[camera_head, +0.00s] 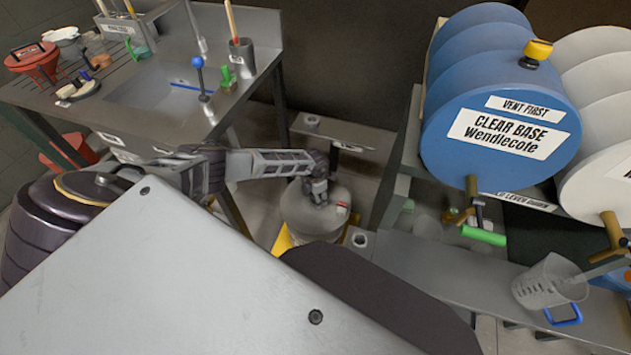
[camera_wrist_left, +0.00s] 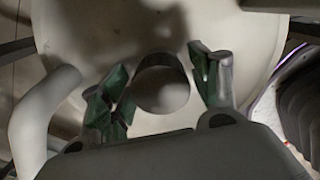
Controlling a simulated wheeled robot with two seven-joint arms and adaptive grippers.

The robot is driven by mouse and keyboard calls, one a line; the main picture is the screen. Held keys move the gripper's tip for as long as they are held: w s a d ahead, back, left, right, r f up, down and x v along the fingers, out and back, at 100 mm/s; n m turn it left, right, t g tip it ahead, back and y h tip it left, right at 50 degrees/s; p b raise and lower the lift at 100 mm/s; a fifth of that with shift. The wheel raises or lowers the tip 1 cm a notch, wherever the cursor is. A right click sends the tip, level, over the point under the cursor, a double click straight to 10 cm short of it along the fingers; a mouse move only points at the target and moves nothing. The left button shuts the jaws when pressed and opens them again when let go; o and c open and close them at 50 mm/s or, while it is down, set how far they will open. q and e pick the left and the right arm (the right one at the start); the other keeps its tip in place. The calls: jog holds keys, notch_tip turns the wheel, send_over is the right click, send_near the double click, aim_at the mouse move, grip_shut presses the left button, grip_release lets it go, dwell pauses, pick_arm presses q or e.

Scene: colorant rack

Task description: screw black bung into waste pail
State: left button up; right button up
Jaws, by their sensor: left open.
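The waste pail (camera_head: 300,222), a pale grey round vessel with a small red and white label, stands low on the floor in the head view. My left gripper (camera_head: 318,192) reaches down over its top. In the left wrist view the pail's pale top (camera_wrist_left: 100,30) fills the picture. My open left gripper (camera_wrist_left: 160,88) has its green-padded fingers on either side of a short round grey piece (camera_wrist_left: 161,85), with gaps visible. I cannot tell whether this piece is the bung or the pail's neck. No clearly black bung shows. My right gripper is not in view.
A steel sink bench (camera_head: 150,115) with tools stands at the left. Blue drums (camera_head: 500,85) and white drums (camera_head: 600,110) lie on a rack at the right. A clear measuring jug (camera_head: 548,285) stands on the grey shelf (camera_head: 440,285) below. Yellow (camera_head: 283,243) shows under the pail.

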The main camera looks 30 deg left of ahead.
pick_arm(q)
jog(key=c, duration=0.9)
jog(key=shift+c, duration=0.3)
jog(key=shift+m+b, duration=0.4)
jog(key=shift+m, duration=0.8)
jog(key=shift+m+b, duration=0.5)
jog(key=shift+m, duration=0.2)
jog(key=shift+m+b, duration=0.35)
jog(key=shift+m, duration=1.05)
jog(key=shift+w+m+b, duration=0.1)
jog(key=shift+m+b, duration=0.4)
jog(key=shift+m, duration=0.3)
jog(key=shift+m+b, duration=0.35)
jog(key=shift+m, duration=0.05)
jog(key=shift+m+b, duration=0.3)
jog(key=shift+m, duration=0.9)
jog(key=shift+m+b, duration=0.65)
jog(key=shift+m, duration=0.55)
jog(key=shift+a, duration=0.1)
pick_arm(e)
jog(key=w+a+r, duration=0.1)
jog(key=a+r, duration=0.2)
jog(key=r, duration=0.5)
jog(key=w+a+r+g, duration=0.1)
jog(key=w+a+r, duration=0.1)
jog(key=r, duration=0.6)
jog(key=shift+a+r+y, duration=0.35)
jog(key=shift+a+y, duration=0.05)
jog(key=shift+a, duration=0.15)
